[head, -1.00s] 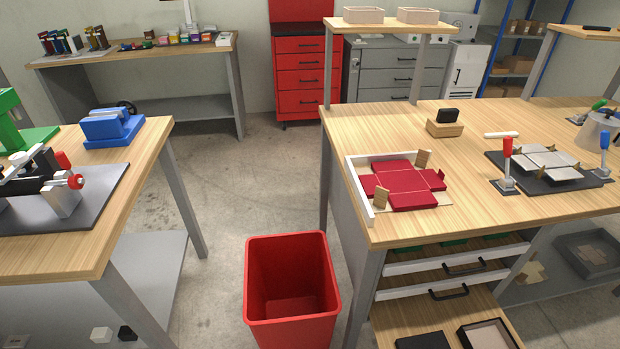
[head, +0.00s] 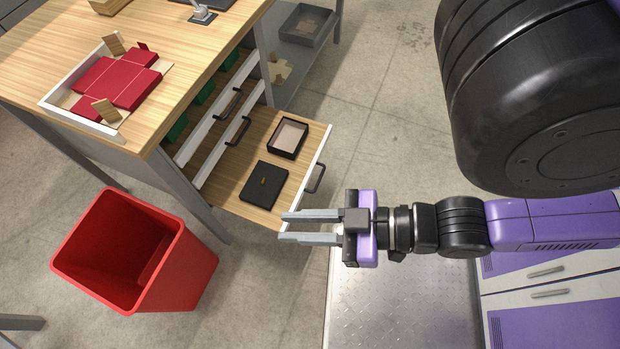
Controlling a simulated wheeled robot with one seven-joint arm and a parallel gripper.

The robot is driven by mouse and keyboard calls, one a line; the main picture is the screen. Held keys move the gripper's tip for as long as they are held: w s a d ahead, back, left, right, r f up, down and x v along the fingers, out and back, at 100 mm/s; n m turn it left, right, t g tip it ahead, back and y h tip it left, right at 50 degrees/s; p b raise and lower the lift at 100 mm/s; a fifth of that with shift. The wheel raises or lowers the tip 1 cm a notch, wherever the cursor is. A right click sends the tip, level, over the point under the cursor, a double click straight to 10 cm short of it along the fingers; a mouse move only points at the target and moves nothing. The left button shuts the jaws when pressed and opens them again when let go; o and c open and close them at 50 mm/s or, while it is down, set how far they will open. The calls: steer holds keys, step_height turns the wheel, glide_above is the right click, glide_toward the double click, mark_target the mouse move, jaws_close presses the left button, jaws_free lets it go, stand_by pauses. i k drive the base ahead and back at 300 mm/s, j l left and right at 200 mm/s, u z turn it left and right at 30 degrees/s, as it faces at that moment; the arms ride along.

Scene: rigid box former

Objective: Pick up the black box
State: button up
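Two black box pieces lie in the open wooden drawer (head: 228,187). One is a black open-topped box (head: 288,138) with a pale inside, toward the drawer's far side. The other is a flat, closed-looking black piece (head: 264,183) with a small tan mark on top, nearer to me. I cannot tell which is the task's black box. My gripper (head: 284,227) is open and empty, its two grey fingers apart and pointing left. In the picture it is just below the drawer's near front corner, apart from both black pieces.
A red bin (head: 135,250) stands on the floor left of the drawer. The drawer's white front (head: 318,165) with its dark handle (head: 315,178) is close to my gripper. Above, the workbench (head: 180,45) holds a white-framed tray (head: 72,122) with red box panels.

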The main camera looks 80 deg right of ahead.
mark_target(289, 137)
steer(key=i+j+z, duration=0.5)
steer(key=j+z, duration=0.25)
steer(key=i+j+z, duration=0.15)
steer(key=j+z, duration=0.4)
steer(key=j, duration=0.2)
steer(key=i, duration=0.05)
